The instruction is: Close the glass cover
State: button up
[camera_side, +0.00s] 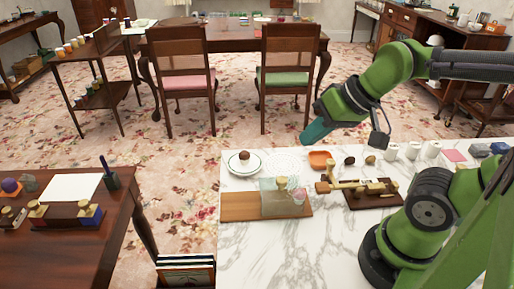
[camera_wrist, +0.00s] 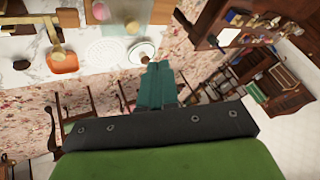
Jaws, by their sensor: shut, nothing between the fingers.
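The glass cover (camera_side: 270,186) is a clear, faintly greenish piece at the wooden board (camera_side: 237,207) on the marble counter. A gold knob-like piece and a small pinkish thing show at or through the glass. How far the cover is open is hard to tell. My gripper (camera_side: 309,138) has teal fingers, shut and empty, held in the air above and beyond the counter's far edge, apart from the cover. The fingers also show in the wrist view (camera_wrist: 160,66).
A white plate (camera_side: 233,166) with a brown round item stands behind the board. A patterned round mat (camera_side: 287,163), an orange dish (camera_side: 320,160) and a dark board with gold-topped pieces (camera_side: 372,195) are nearby. The counter's front is clear. Chairs stand beyond.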

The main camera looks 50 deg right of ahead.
aim_at(282, 179)
jog(key=shift+o, duration=1.1)
jog(key=shift+d+r+t, duration=0.1)
jog(key=shift+r+t, duration=0.2)
jog(key=shift+o, duration=1.2)
jog(key=shift+w+f, duration=0.2)
jog(key=o, duration=0.5)
jog(key=w+g, duration=0.1)
jog(key=w, duration=0.1)
jog(key=w+n+g, duration=0.1)
jog(key=w+g, duration=0.1)
jog(key=w+n+g+h, duration=0.1)
jog(key=w+g, duration=0.1)
jog(key=shift+d+f, duration=0.15)
jog(key=shift+f, duration=0.1)
jog(key=shift+o, duration=0.2)
jog(key=f, duration=0.5)
jog(key=f+n+g, duration=0.1)
jog(key=f, duration=0.4)
jog(key=f+n+g+h, duration=0.1)
jog(key=f, duration=0.4)
jog(key=shift+w+d+f, duration=0.1)
jog(key=shift+w+d, duration=0.15)
jog(key=shift+w, duration=0.15)
grip_shut()
